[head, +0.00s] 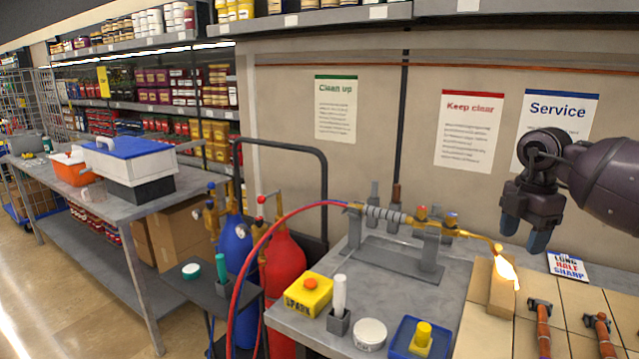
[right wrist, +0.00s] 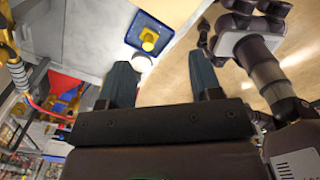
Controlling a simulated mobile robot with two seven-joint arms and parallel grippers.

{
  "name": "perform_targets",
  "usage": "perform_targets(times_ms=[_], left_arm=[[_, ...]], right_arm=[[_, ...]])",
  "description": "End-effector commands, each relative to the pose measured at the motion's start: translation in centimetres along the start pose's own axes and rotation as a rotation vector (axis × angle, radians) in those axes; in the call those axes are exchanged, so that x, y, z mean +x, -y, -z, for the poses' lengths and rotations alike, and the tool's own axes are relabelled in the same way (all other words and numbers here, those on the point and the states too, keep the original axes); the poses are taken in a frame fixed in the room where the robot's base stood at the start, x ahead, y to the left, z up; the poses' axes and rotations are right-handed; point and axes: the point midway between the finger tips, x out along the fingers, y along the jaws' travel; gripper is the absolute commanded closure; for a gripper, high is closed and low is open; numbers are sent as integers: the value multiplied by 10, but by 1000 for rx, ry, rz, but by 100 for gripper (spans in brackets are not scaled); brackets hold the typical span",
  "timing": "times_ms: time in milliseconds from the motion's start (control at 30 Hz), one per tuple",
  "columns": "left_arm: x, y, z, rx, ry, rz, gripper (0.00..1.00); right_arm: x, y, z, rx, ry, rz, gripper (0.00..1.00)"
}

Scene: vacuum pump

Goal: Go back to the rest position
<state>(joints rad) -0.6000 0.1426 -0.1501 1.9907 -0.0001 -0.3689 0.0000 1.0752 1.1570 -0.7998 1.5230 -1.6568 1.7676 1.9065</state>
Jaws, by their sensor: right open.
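My right gripper (head: 524,232) hangs in the air at the right of the head view, in front of the wall posters. Its dark blue fingertips point down, spread apart, with nothing between them. In the right wrist view the two fingers (right wrist: 163,82) are also apart and empty. My left gripper does not show in the head view. A brass torch (head: 465,234) rests on a metal stand (head: 420,262) on the workbench (head: 285,318). Its flame (head: 507,270) burns at the tip, below and left of my right gripper, apart from it.
A yellow box (head: 308,293), a white dish (head: 369,335) and a blue tray (head: 407,350) sit on the bench front. Hammers (head: 541,325) lie on tan tiles at right. A red hose (head: 240,270) loops past red (head: 286,270) and blue (head: 232,245) cylinders.

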Motion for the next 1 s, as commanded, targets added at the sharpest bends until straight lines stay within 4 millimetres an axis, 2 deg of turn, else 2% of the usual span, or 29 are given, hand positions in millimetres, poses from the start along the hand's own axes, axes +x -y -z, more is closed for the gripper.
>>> perform_targets(times_ms=[167,367,467,600,700,800,900,1000], left_arm=[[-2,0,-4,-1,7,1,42],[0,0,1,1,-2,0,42],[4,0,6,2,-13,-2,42],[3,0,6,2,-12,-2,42],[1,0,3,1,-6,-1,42],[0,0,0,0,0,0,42],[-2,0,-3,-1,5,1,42],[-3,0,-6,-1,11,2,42]], right_arm=[[0,-11,5,-158,-26,-68,42],[-10,-37,40,-433,-165,-287,42],[-28,-51,68,-580,-251,-454,42],[-62,-70,125,-776,-394,-741,42],[-77,-76,163,-855,-503,-948,42],[-86,-79,193,-868,-612,-1150,42],[-89,-80,214,-809,-708,-1344,42],[-82,-80,223,-670,-785,-1509,42]])
